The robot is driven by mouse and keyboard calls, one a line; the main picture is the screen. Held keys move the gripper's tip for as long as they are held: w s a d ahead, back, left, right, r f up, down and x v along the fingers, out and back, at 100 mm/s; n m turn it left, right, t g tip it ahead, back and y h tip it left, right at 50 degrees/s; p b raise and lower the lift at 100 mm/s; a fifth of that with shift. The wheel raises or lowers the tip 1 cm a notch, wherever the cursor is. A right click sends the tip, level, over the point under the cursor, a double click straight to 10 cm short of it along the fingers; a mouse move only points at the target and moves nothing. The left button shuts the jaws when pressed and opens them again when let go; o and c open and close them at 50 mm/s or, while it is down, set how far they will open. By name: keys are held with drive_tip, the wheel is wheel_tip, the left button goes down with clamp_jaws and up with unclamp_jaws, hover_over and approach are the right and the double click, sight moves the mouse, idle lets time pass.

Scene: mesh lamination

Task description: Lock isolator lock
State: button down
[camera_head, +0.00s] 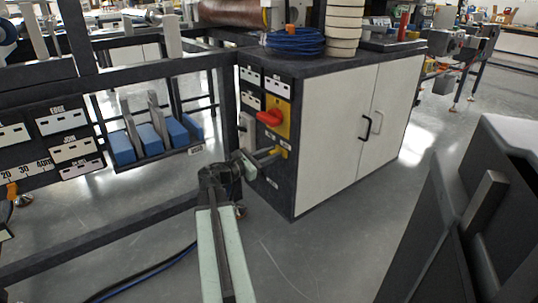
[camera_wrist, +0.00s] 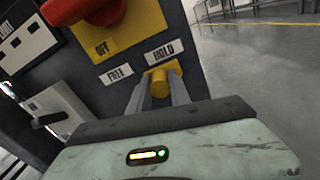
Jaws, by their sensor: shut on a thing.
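The isolator (camera_head: 270,117) is a red rotary handle on a yellow plate, on the dark end panel of the cabinet. In the wrist view, part of the red handle (camera_wrist: 100,12) shows at the top, above an OFF label on the yellow plate (camera_wrist: 137,28). Below it is a small yellow lock knob (camera_wrist: 168,84), under the FREE and HOLD labels and nearer HOLD. My gripper (camera_head: 278,154) reaches the panel from the left, below the red handle. In the wrist view my gripper (camera_wrist: 160,86) has its two fingers shut on the yellow knob.
The white-doored cabinet (camera_head: 345,125) carries a blue cable coil (camera_head: 294,41) and stacked cream rings (camera_head: 343,28). Left of my arm is a dark frame with blue blocks (camera_head: 150,138) on a shelf. A blue hose (camera_head: 150,270) lies front left.

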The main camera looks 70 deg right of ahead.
drive_tip(key=c, duration=1.2)
unclamp_jaws()
drive_tip(key=shift+s, duration=0.3)
drive_tip(key=shift+w, duration=0.1)
drive_tip(key=v, duration=0.7)
drive_tip(key=shift+w+a, duration=0.2)
drive_tip(key=shift+a, duration=0.05)
